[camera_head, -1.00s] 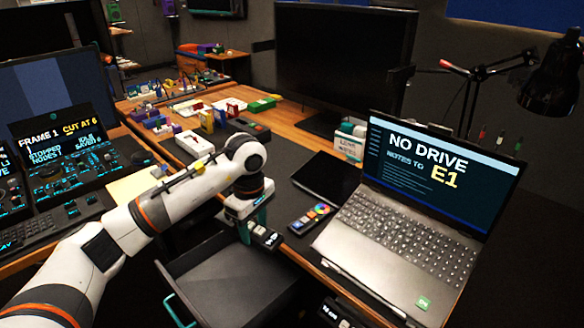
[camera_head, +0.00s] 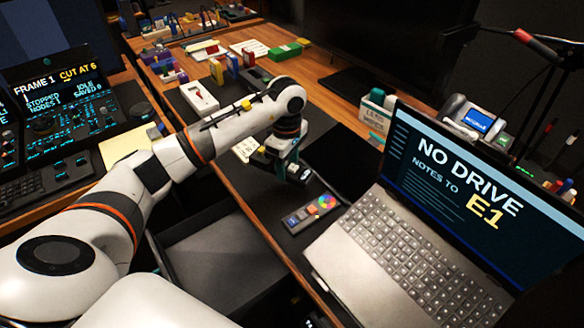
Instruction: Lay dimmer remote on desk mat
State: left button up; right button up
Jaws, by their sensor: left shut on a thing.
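My left gripper (camera_head: 283,164) is shut on a small dark handheld device with pale buttons, which appears to be the dimmer remote (camera_head: 298,174). The gripper points down over the dark desk mat (camera_head: 258,203), and the remote is partly hidden by the fingers. I cannot tell whether the remote touches the mat. My right gripper is not in view.
A remote with a colour wheel (camera_head: 311,214) lies on the mat, just nearer than the gripper. An open laptop (camera_head: 395,250) stands to the right, with a black tablet (camera_head: 345,160) behind. An open drawer (camera_head: 215,262) is below the desk edge.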

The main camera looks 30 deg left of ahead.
aim_at(288, 188)
pick_arm(q)
notch_tip(288, 188, down, 6)
jog(key=shift+r, duration=0.2)
jog(key=shift+f, duration=0.2)
jog(key=o, duration=1)
jog(key=shift+r, duration=0.1)
jog(key=shift+r, duration=0.2)
notch_tip(288, 188, up, 12)
jog(key=shift+f, duration=0.1)
